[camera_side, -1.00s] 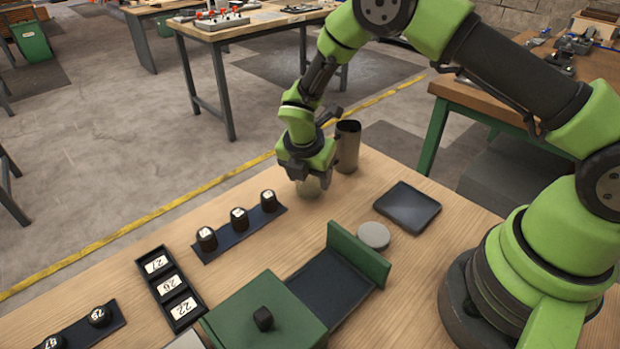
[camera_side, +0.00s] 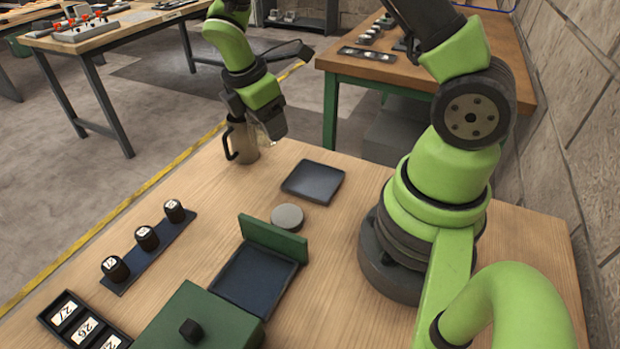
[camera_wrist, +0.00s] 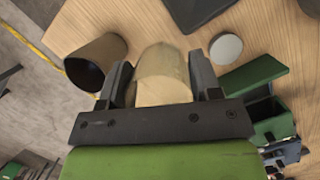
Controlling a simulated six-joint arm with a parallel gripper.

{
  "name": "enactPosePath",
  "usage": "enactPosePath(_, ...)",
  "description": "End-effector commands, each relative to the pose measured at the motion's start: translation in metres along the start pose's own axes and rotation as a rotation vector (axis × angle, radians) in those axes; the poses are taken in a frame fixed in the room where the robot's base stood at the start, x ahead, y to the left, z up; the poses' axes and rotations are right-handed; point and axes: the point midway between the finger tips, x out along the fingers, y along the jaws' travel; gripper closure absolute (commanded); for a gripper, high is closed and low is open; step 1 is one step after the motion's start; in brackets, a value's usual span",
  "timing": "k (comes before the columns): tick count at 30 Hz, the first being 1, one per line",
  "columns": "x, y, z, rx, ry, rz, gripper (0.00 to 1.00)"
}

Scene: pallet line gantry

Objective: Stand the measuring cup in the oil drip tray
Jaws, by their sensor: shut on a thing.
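A clear, pale cup, which looks like the measuring cup (camera_side: 270,128), is between the fingers of my gripper (camera_side: 262,120). In the wrist view the cup (camera_wrist: 163,78) sits between both fingers of my gripper (camera_wrist: 163,85), which is shut on it. It is held above the table, in front of the metal mug in the side view, and is partly hidden by the gripper there. A shallow dark square tray (camera_side: 313,182), which looks like the oil drip tray, lies on the table to the right of the gripper and nearer the camera. It looks empty. The wrist view shows its corner (camera_wrist: 195,10).
A brown metal mug (camera_side: 243,143) with a handle stands close beside the held cup. A grey round disc (camera_side: 287,216) and an upright green panel (camera_side: 272,238) are near the tray. A green lidded box (camera_side: 200,325) and numbered black weights (camera_side: 147,238) are nearer the camera.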

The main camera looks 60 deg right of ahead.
Motion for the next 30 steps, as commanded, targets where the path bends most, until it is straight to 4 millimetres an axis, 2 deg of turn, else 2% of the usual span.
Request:
enactPosePath(1,0.003,-0.011,0.017,0.139,-0.001,-0.041,0.66)
enactPosePath(3,0.007,-0.026,0.035,0.320,0.000,-0.091,0.66)
enactPosePath(6,0.010,-0.045,0.052,0.527,0.000,-0.148,0.66)
enactPosePath(9,0.013,-0.057,0.061,0.649,0.000,-0.182,0.66)
enactPosePath(11,0.019,-0.061,0.062,0.684,-0.002,-0.193,0.66)
enactPosePath(18,0.059,-0.062,0.051,0.699,-0.002,-0.199,0.66)
enactPosePath(23,0.072,-0.061,0.047,0.699,-0.001,-0.195,0.66)
enactPosePath(30,0.104,-0.061,0.038,0.696,0.001,-0.195,0.66)
